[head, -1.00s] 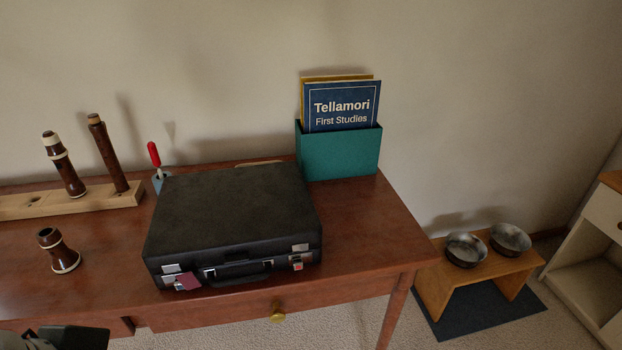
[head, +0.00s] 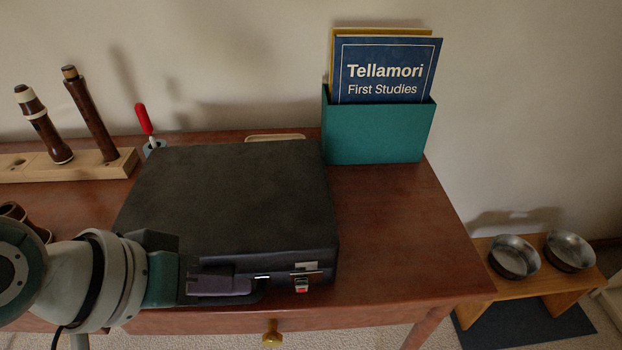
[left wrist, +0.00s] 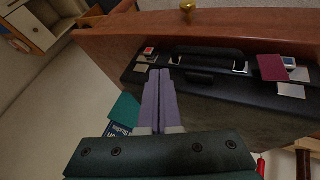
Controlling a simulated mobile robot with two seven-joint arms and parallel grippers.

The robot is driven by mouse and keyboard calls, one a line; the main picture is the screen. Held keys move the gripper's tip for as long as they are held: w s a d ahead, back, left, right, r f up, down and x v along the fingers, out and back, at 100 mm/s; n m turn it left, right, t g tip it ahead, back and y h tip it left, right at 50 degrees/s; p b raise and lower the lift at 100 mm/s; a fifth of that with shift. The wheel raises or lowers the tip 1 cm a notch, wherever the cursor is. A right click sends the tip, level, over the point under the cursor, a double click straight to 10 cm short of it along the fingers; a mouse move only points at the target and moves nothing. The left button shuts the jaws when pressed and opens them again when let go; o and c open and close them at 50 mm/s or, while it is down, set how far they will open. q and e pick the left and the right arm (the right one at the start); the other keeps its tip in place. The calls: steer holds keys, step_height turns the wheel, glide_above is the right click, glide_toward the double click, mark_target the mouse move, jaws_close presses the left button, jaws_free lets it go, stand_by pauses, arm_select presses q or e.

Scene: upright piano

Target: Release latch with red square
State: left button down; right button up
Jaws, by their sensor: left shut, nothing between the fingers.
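A black briefcase (head: 235,190) lies closed on the wooden desk, its front side facing me. The latch with the red square (head: 301,285) is at the right of its front; it also shows in the left wrist view (left wrist: 149,50). My left gripper (head: 252,283) is in front of the case, left of this latch and apart from it. Its purple fingers are together and empty, as the left wrist view (left wrist: 160,72) also shows. The other latch, with a bluish square (left wrist: 289,62), and a maroon tag (left wrist: 271,67) show only in the left wrist view. My right gripper is out of view.
A teal holder (head: 375,133) with a blue book (head: 386,68) stands behind the case to the right. Woodwind pieces on a wooden stand (head: 115,165) and a red-handled tool (head: 143,118) are behind left. The desk's right end is clear.

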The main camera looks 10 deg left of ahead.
mark_target(302, 285)
arm_select(q)
steer(key=b+x, duration=0.3)
steer(key=x, duration=0.6)
steer(key=shift+w+d+f+b, duration=0.15)
steer(key=shift+w+f+b, duration=0.05)
steer(key=shift+b, duration=0.2)
steer(key=shift+d, duration=0.1)
